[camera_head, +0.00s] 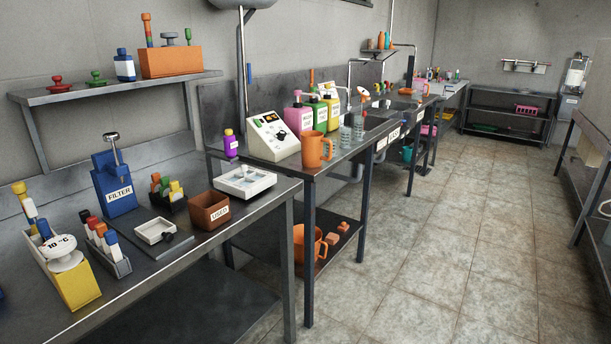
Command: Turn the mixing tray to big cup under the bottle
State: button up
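I cannot tell for sure which thing is the mixing tray. A white tray (262,183) with hollows and a small grey part on top lies at the right end of the near bench. A pink bottle (294,120), a green bottle (317,117) and a yellow bottle (332,115) stand in a row on the second bench. A purple bottle (231,149) stands left of them. My gripper is not in view.
The near bench also holds a blue FILTER stand (114,184), a brown USED box (209,214) and a yellow dial device (73,279). An orange jug (314,151) and a white control box (273,137) stand on the second bench. The tiled floor (430,250) at right is clear.

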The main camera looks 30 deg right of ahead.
aim_at(246, 181)
jog(key=z, duration=0.5)
jog(key=i+l, duration=0.15)
jog(key=i, duration=0.25)
jog(key=i+l+u, duration=0.1)
jog(key=i, duration=0.25)
jog(key=i+l, duration=0.25)
jog(key=i, duration=0.15)
jog(key=u, duration=0.05)
